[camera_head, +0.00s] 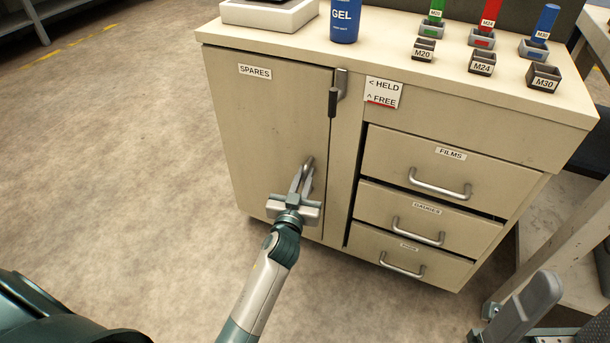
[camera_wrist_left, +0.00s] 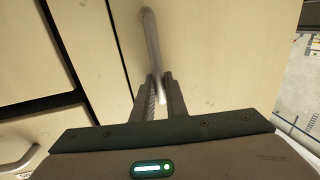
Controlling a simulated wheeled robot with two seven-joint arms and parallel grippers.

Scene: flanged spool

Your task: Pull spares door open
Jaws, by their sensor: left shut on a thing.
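The spares door (camera_head: 262,125) is the left front panel of a beige cabinet, marked SPARES. It looks closed, about flush with the frame. Its upright metal bar handle (camera_head: 309,162) is near its right edge. My left gripper (camera_head: 304,176) is shut on this handle; in the left wrist view its fingers (camera_wrist_left: 161,92) lie on both sides of the handle (camera_wrist_left: 151,45). A latch with a dark grip (camera_head: 333,102) sits at the door's upper right edge, its grip upright. A sign (camera_head: 383,93) beside it reads HELD with a left arrow and FREE with an up arrow.
Drawers with bar handles, the top one marked FILMS (camera_head: 440,165), fill the cabinet's right side. On the top (camera_head: 390,58) stand a blue GEL bottle (camera_head: 344,20), a white device (camera_head: 270,12) and several coloured items in blocks. The floor (camera_head: 120,150) left of the cabinet is clear.

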